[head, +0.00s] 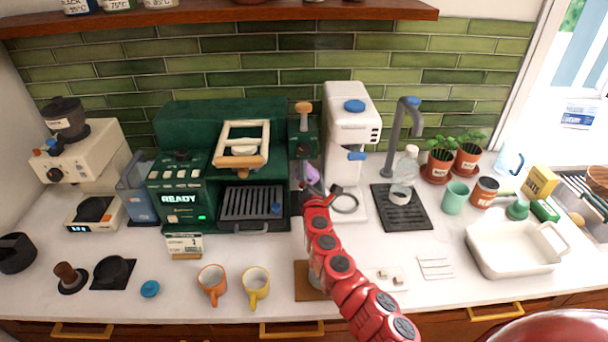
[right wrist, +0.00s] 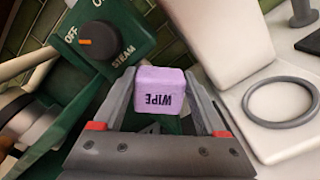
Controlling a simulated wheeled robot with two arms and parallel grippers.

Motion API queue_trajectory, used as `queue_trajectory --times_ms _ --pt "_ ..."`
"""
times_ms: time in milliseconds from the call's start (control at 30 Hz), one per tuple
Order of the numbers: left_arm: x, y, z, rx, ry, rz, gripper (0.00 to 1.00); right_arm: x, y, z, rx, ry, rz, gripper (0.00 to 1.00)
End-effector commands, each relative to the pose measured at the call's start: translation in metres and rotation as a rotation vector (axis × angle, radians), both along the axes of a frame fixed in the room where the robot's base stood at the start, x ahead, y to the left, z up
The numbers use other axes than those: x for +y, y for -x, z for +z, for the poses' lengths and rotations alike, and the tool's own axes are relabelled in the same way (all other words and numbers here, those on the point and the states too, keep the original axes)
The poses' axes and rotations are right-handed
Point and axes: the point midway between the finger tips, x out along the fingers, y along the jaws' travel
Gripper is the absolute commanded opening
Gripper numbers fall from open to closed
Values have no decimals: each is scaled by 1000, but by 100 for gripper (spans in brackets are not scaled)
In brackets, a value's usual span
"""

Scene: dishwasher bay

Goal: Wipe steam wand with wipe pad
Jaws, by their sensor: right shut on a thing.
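My right gripper (head: 316,186) reaches up to the right side of the green espresso machine (head: 180,122), below its steam unit (head: 303,146). It is shut on the purple wipe pad (head: 311,173). In the right wrist view the wipe pad (right wrist: 163,88), marked WIPE, sits between the two fingers (right wrist: 160,108). The steam knob (right wrist: 98,40) is above and left of it there. I cannot make out the steam wand clearly in either view, nor whether the pad touches it. My left gripper is not in view.
The white grinder (head: 350,125) stands close on the right of my gripper. The drip tray (head: 250,204) is to its left. An orange mug (head: 212,284) and a yellow mug (head: 255,288) stand at the counter front. The faucet (head: 402,135) rises further right.

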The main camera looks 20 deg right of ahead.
Motion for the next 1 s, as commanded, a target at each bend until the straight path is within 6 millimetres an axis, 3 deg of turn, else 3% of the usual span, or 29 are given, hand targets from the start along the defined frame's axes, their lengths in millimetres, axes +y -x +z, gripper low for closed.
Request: queue_trajectory --times_ms 100,333,767,800,1000 --pt "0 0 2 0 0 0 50 -10 4 0 2 3 -1 22" --pt "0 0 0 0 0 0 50 -12 1 0 -1 -1 2 22" --pt "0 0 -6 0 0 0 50 23 -10 0 -3 -2 5 22" --pt "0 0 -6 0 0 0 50 25 -11 0 -2 -2 4 14" --pt "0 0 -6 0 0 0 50 28 -12 1 -2 0 5 14"
